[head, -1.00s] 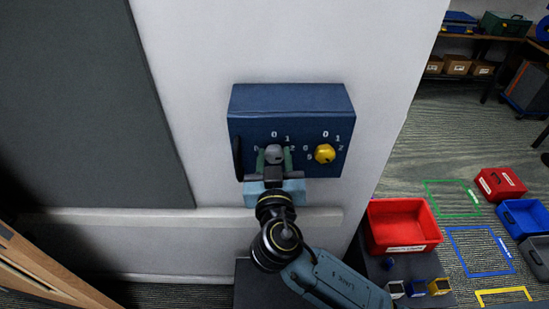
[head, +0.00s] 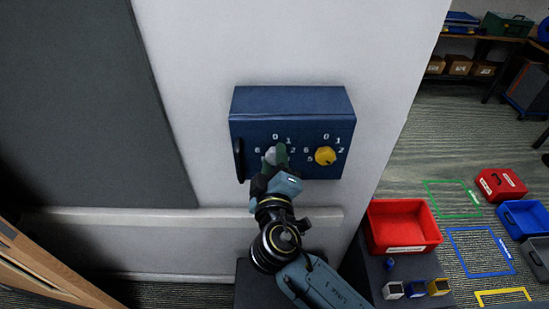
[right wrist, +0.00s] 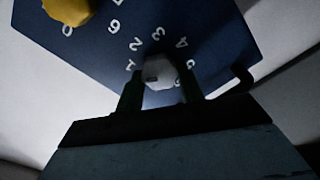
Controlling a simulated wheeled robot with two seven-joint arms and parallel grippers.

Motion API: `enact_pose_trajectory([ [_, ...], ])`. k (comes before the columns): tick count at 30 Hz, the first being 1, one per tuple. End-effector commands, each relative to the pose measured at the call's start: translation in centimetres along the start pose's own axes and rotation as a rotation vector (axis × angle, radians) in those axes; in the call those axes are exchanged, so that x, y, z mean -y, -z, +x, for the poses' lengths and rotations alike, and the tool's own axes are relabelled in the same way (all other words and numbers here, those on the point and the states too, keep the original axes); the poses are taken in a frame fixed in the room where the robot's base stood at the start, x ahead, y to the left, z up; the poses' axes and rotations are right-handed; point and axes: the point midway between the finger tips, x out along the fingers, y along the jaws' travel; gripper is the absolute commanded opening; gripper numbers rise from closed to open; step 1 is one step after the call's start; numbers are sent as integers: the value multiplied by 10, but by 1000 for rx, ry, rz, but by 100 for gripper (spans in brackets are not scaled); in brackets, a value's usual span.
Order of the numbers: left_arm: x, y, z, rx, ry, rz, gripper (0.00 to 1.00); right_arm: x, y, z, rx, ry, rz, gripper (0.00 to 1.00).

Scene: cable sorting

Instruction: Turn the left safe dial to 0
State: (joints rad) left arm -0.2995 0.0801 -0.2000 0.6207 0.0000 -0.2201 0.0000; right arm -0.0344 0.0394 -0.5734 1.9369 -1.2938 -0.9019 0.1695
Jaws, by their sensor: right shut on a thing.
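The blue safe (head: 292,101) is mounted on the white wall, with two numbered dials on its front. The left safe dial (head: 270,156) is a grey knob, partly hidden by my right gripper (head: 276,158). That gripper is shut on it, one finger on each side, and its wrist is rolled. In the right wrist view the grey dial (right wrist: 160,72) sits between the two dark green fingers (right wrist: 161,88), and the numbers around it appear tilted. I cannot tell which number the dial points to. My left gripper is not in view.
The yellow right dial (head: 325,156) is close to the right of my gripper. A dark handle (head: 238,160) is at the safe's left side. A red bin (head: 403,222) and small coloured blocks stand on a dark surface at the lower right.

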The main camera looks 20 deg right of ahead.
Motion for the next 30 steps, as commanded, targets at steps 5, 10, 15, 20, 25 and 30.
enact_pose_trajectory([
  [5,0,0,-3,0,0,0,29,0,1,0,-1,-1,-166,15],
  [10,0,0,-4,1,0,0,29,1,1,0,-2,-1,-312,15],
  [15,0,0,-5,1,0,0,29,1,1,0,-3,-2,-431,15],
  [20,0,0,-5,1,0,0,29,2,1,0,-3,-2,-512,15],
  [25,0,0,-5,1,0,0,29,2,1,0,-3,-2,-564,15],
  [30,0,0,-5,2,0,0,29,2,0,0,-3,-2,-588,15],
])
